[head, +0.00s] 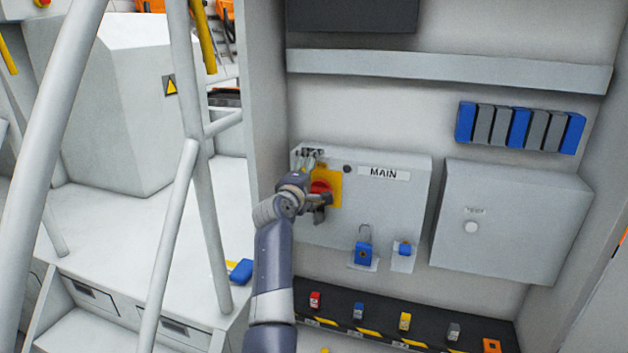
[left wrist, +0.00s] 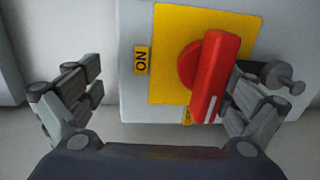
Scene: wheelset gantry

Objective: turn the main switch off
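The main switch has a red handle (head: 319,187) on a yellow plate (head: 334,186), on the grey box labelled MAIN (head: 392,215). In the left wrist view the handle (left wrist: 208,75) stands nearly upright, its white mark at the lower end. An ON label (left wrist: 141,61) sits left of the plate; a second label by the lower edge is partly hidden and unreadable. My left gripper (head: 318,192) is open in front of the switch. Its fingers (left wrist: 172,92) are spread; the right finger is close beside the handle, contact unclear. My right gripper is not in view.
A blue padlock (head: 363,253) and a smaller blue item (head: 404,249) are on the box's lower part. A second grey box (head: 512,222) is at right. Several small coloured locks stand on a dark shelf (head: 385,318) below. White railings (head: 190,170) rise at left.

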